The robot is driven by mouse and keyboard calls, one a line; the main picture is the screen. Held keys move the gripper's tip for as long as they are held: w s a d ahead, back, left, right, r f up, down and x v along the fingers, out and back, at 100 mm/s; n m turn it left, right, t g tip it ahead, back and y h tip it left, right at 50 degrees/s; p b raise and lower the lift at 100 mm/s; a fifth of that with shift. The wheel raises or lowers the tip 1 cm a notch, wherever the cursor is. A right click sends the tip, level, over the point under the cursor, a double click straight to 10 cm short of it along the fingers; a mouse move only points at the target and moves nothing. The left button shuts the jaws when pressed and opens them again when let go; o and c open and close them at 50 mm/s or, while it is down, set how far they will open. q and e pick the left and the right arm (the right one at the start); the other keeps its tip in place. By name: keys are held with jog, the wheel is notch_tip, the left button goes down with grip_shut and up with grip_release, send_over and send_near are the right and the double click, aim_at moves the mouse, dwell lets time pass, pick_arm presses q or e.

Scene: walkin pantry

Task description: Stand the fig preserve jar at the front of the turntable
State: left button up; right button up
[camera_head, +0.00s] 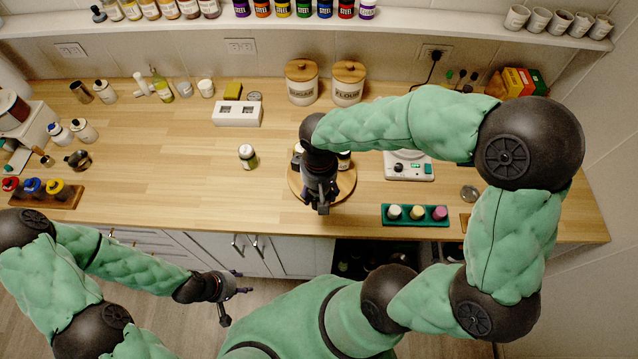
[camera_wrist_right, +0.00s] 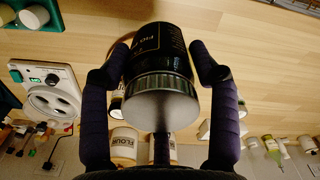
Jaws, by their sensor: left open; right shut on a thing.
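The fig preserve jar (camera_wrist_right: 160,72) shows in the right wrist view with a ribbed grey lid and a dark label with part of its lettering legible. My right gripper (camera_wrist_right: 160,68) is shut on it, one finger on each side. In the head view my right gripper (camera_head: 322,203) is over the front part of the round wooden turntable (camera_head: 346,188) and hides the jar. I cannot tell whether the jar touches the turntable. Other jars (camera_head: 344,160) stand toward the turntable's back, partly hidden by my arm. My left gripper (camera_head: 234,292) is open and empty, low in front of the cabinets.
A jar (camera_head: 248,156) stands alone left of the turntable. A teal tray with small jars (camera_head: 415,222) and a scale (camera_head: 409,172) are to the right. The counter's left middle is clear.

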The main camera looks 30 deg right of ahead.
jog(key=shift+w+d+f+b, duration=0.15)
jog(key=shift+w+d+f, duration=0.55)
jog(key=shift+w+f, duration=0.7)
jog(key=shift+w+d+f+b, duration=0.2)
jog(key=shift+w+d+f, duration=0.55)
jog(key=shift+f, duration=1.2)
jog(key=shift+w+d+f+b, duration=0.15)
jog(key=shift+w+d+f, duration=0.55)
jog(key=shift+w+f, duration=0.7)
jog(key=shift+s+f, duration=0.25)
jog(key=shift+s, duration=0.1)
jog(key=shift+f, duration=0.2)
jog(key=o, duration=1.6)
jog(key=shift+c, duration=0.2)
